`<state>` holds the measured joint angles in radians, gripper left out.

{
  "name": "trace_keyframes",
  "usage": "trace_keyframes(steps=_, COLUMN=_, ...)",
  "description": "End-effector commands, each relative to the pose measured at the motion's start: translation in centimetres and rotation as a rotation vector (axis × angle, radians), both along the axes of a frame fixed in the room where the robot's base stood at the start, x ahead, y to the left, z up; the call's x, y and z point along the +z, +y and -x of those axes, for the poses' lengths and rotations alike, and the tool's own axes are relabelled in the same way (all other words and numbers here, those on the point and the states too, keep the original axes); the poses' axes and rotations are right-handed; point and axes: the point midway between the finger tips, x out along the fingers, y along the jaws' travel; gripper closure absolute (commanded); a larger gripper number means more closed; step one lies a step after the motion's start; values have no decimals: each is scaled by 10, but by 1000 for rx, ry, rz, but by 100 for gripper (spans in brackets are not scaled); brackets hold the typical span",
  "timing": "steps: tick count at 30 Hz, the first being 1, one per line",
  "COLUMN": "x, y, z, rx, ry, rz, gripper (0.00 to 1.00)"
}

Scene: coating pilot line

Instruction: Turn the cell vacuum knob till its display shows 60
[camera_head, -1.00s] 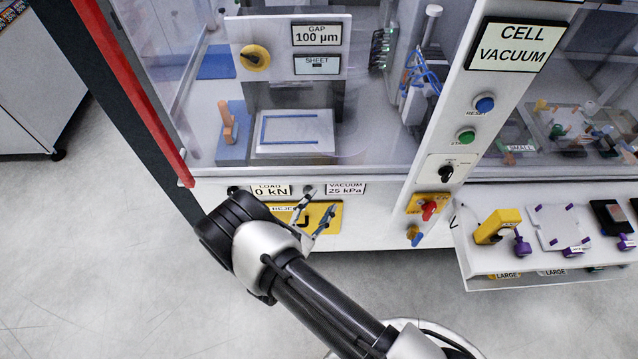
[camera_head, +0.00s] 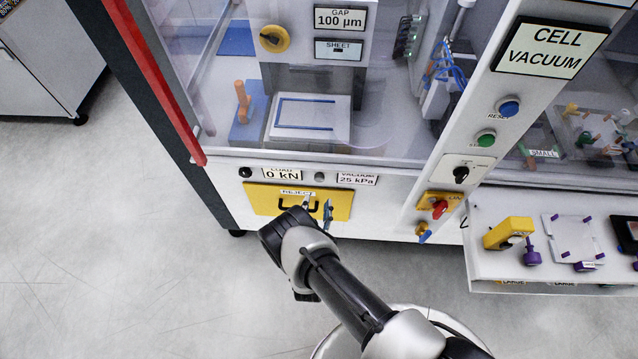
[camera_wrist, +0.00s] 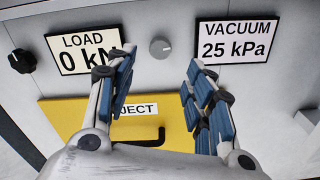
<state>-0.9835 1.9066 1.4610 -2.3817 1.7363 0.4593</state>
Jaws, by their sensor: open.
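The vacuum display (camera_head: 357,180) reads 25 kPa on the white front panel; it also shows in the wrist view (camera_wrist: 235,40). A small round grey knob (camera_wrist: 160,47) sits just left of it, and shows small in the head view (camera_head: 320,176). My gripper (camera_head: 317,206) is open in front of the yellow reject drawer, just below the knob in the picture. In the wrist view my gripper (camera_wrist: 160,68) has its fingers on either side of the knob's line, with nothing between them. The knob appears beyond the fingertips; contact is not visible.
The load display (camera_head: 282,174) reads 0 kN, with a black knob (camera_head: 245,172) at its left. The yellow reject drawer (camera_head: 265,200) has a black handle. Right of it are a red switch (camera_head: 439,209) and a shelf (camera_head: 480,262) with tools. Open floor lies at left.

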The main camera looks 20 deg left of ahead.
Motion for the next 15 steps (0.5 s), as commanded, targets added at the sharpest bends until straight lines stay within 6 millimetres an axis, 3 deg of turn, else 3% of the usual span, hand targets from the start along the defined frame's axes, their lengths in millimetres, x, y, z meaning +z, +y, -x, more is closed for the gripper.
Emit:
trace_keyframes(steps=6, x=-1, y=10, z=-47, rx=-4, ry=-1, rz=-3, gripper=52)
trace_keyframes(steps=15, x=0, y=19, z=-83, rx=-2, ry=0, rz=0, gripper=52)
